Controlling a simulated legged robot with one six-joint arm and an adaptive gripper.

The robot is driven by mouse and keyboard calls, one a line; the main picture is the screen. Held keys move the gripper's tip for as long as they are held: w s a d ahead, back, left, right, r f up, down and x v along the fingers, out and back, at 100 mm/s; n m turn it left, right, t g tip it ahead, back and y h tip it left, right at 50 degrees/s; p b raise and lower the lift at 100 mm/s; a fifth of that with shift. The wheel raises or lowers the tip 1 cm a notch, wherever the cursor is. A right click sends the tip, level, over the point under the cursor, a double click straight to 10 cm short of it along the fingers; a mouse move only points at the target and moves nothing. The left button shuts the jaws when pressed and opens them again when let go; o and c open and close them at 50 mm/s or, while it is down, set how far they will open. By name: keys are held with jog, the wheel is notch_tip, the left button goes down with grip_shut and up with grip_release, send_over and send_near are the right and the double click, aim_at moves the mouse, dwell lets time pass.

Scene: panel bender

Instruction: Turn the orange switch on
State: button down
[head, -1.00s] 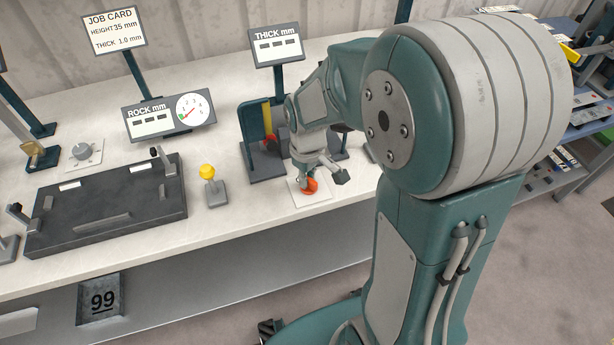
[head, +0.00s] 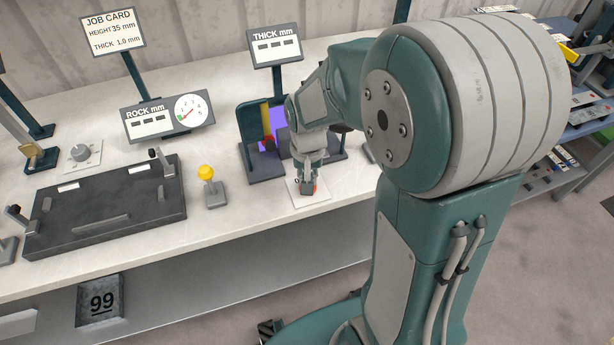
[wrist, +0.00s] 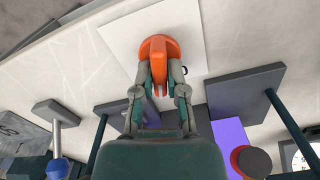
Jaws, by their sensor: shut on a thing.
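The orange switch (wrist: 158,46) is a round knob with a raised grip bar, set on a white square plate (wrist: 190,25). In the wrist view the bar runs up and down the picture, in line with my gripper (wrist: 159,84). My gripper's two fingers are closed on the two sides of the bar.
A yellow-topped lever (head: 207,172) and a black fixture (head: 105,205) are to the left. The THICK display (head: 276,46) shows dashes. Bare bench lies between lever and plate.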

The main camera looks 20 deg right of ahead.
jog(key=shift+s+m, duration=0.1)
jog(key=shift+m, duration=1.1)
jog(key=shift+f, duration=0.1)
jog(key=c, duration=0.7)
grip_release()
notch_tip(320, 180, up, 12)
jog(key=shift+a, duration=0.1)
